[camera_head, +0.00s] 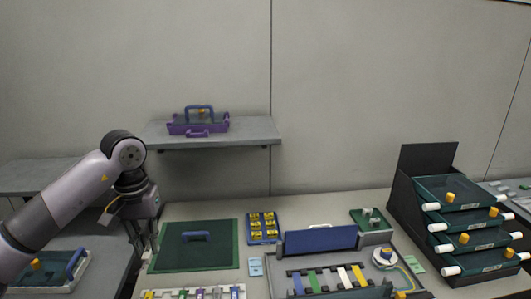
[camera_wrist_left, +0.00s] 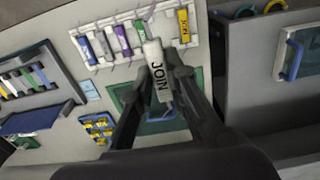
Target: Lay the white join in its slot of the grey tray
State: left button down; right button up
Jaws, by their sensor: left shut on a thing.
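My left gripper (camera_head: 150,250) is shut on the white join (camera_wrist_left: 158,75), a white bar lettered JOIN. It holds the join between its fingertips, tilted in the left wrist view, near the white rack. The join is too small to make out in the head view. The grey tray (camera_head: 274,272) lies to the right, with coloured strips across it, one white. It also shows at the left of the wrist view (camera_wrist_left: 60,98). I cannot tell which slot belongs to the join. My right gripper does not show clearly.
A white rack (camera_wrist_left: 88,62) with several coloured pieces is below the left gripper. A green mat (camera_head: 208,262) with a blue handle lies behind it. A blue raised panel (camera_head: 320,240) stands at the tray's back. A dark rack of green drawers (camera_head: 405,215) is at right.

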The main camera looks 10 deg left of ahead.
pick_arm(q)
jog(key=s+d+f+m, duration=0.1)
jog(key=s+d+f, duration=0.3)
jog(key=s+d, duration=0.2)
jog(key=s+d+f+m, duration=0.1)
jog(key=s+d+f, duration=0.3)
jog(key=s+d, duration=0.2)
jog(key=shift+s+d+f+m, duration=0.3)
jog(key=shift+s+d, duration=0.1)
jog(key=shift+s, duration=0.8)
